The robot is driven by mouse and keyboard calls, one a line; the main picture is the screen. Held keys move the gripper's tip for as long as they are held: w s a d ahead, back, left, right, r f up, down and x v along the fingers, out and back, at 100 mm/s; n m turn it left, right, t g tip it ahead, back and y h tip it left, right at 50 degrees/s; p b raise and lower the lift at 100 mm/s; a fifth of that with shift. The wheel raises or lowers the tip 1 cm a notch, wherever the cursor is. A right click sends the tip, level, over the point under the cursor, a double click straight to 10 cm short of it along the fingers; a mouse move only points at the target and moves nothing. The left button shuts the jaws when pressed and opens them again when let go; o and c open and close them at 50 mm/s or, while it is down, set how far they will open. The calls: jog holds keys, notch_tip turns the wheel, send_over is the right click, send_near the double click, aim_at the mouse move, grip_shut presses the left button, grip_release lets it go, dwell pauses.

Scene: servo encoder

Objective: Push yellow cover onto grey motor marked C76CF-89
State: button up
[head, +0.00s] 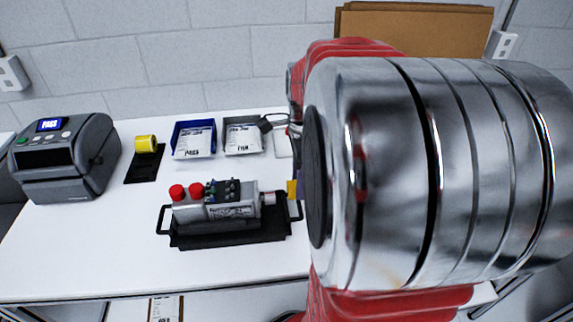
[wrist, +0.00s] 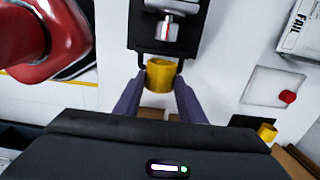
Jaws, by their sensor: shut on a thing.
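The grey motor (head: 228,205) lies in a black tray (head: 262,236) on the white table in the head view. Its label is too small to read. Its shaft end points right, towards my gripper, and shows at the top of the wrist view (wrist: 168,28). The yellow cover (wrist: 160,75) is held between the two purple fingers of my gripper (wrist: 160,82). The cover is just beyond the tray edge, in line with the shaft end, with a gap between them. In the head view the cover (head: 292,188) is a small sliver, mostly hidden by my arm.
A red button (wrist: 287,97) and another yellow piece (wrist: 267,132) lie right of my gripper. The table in front is clear.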

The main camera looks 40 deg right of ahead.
aim_at(274, 193)
jog(key=shift+w+a+f, duration=0.15)
jog(key=shift+a+f, duration=0.1)
jog(key=shift+f, duration=0.3)
jog(key=shift+w+a+f, duration=0.15)
jog(key=shift+a+f, duration=0.1)
jog(key=shift+f, duration=0.3)
jog(key=shift+w+a, duration=0.35)
jog(key=shift+a, duration=0.15)
jog(key=shift+w+a, duration=0.15)
dwell(1.1)
jog(key=shift+w+a, duration=0.5)
jog(key=shift+a, duration=0.25)
jog(key=shift+w+a, duration=0.5)
jog(key=shift+a, duration=0.2)
dwell(3.7)
